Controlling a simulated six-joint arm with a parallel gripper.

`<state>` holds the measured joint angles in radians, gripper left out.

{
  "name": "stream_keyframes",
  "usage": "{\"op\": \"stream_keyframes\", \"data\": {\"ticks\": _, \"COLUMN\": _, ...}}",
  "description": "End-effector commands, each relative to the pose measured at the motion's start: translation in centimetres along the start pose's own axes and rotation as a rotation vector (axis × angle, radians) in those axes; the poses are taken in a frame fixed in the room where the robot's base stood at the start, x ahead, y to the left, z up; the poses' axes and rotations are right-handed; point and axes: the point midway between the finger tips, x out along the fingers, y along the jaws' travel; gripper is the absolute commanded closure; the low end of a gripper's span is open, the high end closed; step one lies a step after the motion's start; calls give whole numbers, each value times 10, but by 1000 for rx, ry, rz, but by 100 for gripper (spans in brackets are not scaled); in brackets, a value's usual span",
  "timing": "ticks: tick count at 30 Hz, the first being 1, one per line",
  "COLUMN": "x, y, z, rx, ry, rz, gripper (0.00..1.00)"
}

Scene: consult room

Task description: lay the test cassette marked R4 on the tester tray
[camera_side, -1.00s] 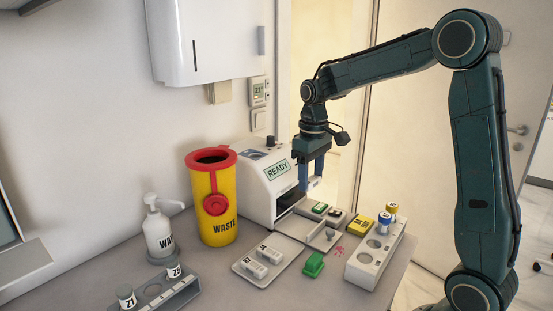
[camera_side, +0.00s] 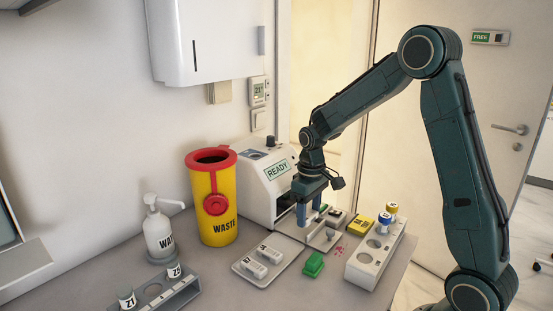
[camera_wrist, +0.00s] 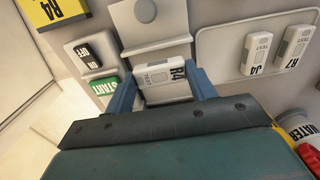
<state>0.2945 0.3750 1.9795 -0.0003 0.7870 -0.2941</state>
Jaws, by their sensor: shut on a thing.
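My gripper (camera_side: 309,217) is low in front of the white tester (camera_side: 262,197), whose label reads READY. In the wrist view my gripper (camera_wrist: 165,88) is shut on a white test cassette marked R4 (camera_wrist: 165,82), with one finger at each end.
A separate tray (camera_side: 246,271) holds cassettes marked J4 (camera_wrist: 256,52) and R7 (camera_wrist: 293,45). A WASTE bin (camera_side: 213,195) stands left.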

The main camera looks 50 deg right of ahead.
Motion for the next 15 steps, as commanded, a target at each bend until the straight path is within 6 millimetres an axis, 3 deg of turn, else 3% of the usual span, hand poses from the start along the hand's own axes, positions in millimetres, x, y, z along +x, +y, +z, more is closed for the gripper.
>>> {"op": "stream_keyframes", "data": {"ticks": 6, "x": 25, "y": 0, "z": 0, "rx": 0, "ry": -2, "rz": -1, "gripper": 66}}
{"op": "stream_keyframes", "data": {"ticks": 15, "x": 28, "y": 0, "z": 0, "rx": 0, "ry": 0, "rz": 0, "gripper": 66}}
